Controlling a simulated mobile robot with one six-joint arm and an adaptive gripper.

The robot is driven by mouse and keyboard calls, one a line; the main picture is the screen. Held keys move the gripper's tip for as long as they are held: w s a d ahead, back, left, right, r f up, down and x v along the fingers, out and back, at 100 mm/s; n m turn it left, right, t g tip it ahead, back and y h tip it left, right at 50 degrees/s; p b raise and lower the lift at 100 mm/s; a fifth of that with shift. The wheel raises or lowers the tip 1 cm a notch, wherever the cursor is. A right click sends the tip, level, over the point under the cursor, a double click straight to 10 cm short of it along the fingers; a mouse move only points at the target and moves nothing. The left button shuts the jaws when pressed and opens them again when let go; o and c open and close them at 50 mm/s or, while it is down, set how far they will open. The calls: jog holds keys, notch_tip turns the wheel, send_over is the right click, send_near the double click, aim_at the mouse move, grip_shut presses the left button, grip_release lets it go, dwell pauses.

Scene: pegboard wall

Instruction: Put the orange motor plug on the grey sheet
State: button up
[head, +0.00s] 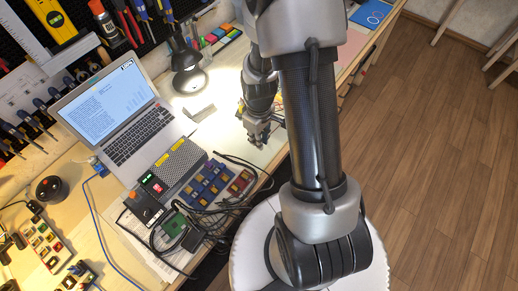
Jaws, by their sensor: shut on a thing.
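My gripper (259,142) points down over the bright, pale part of the bench, right of the laptop. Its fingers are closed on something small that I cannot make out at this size. I cannot pick out the orange motor plug for certain anywhere in view.
A laptop (115,110), a lit lamp (188,78) and a grey power supply (180,165) stand left of my gripper. Blue trays (208,184) and black cables (185,236) lie nearer.

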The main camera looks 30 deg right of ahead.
jog(key=shift+f+b, duration=0.85)
jog(key=shift+f, duration=1.75)
jog(key=shift+f, duration=0.2)
jog(key=o, duration=0.8)
jog(key=shift+c, duration=0.2)
jog(key=shift+r, duration=0.1)
